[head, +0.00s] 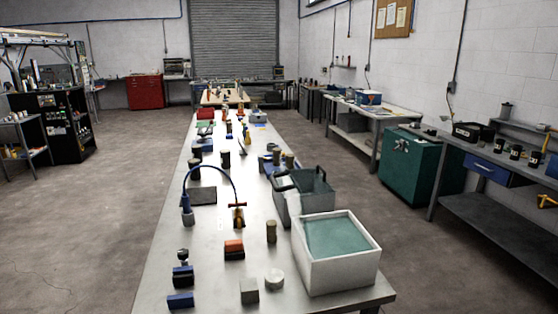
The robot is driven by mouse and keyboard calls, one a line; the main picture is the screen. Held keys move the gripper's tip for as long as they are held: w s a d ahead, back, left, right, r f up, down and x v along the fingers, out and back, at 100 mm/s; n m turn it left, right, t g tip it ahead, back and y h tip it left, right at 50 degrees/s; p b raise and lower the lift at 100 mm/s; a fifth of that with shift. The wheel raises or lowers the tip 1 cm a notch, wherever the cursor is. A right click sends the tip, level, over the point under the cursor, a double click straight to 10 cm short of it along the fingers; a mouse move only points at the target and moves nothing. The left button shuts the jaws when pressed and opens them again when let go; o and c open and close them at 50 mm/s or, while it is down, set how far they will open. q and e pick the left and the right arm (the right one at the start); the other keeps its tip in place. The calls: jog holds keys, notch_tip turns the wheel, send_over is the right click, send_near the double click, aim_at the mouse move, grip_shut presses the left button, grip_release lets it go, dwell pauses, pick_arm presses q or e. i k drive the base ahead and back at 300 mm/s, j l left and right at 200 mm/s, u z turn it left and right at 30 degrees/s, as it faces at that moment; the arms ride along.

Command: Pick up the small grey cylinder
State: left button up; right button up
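A short, light grey cylinder (274,281) stands upright on the near part of the long metal table (215,285). A grey block (249,292) is close to its left. A white square bin (345,268) with a teal inside stands close to its right. A taller brownish cylinder (271,232) stands behind it. Neither of my grippers shows in the head view.
A grey open crate (305,205) stands behind the bin. A black and orange block (234,250), a blue block (180,300) and a blue curved hose (207,168) are on the left. A green cabinet (410,170) and workbench (500,195) stand right. Floor left of the table is clear.

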aim_at(277, 152)
jog(key=i+l+z, duration=0.2)
jog(key=l+z, duration=0.2)
jog(key=i+l+z, duration=0.25)
jog(key=z, duration=0.15)
jog(key=i+l+z, duration=0.2)
jog(key=z, duration=0.15)
jog(key=i+l+z, duration=0.25)
jog(key=i+z, duration=0.65)
jog(key=i+u, duration=0.35)
jog(key=i+l+u, duration=0.3)
jog(key=i, duration=0.15)
jog(key=i+j+u, duration=0.2)
jog(key=u, duration=0.2)
jog(key=i+j+u, duration=0.1)
jog(key=i+u, duration=0.95)
jog(key=u, duration=0.25)
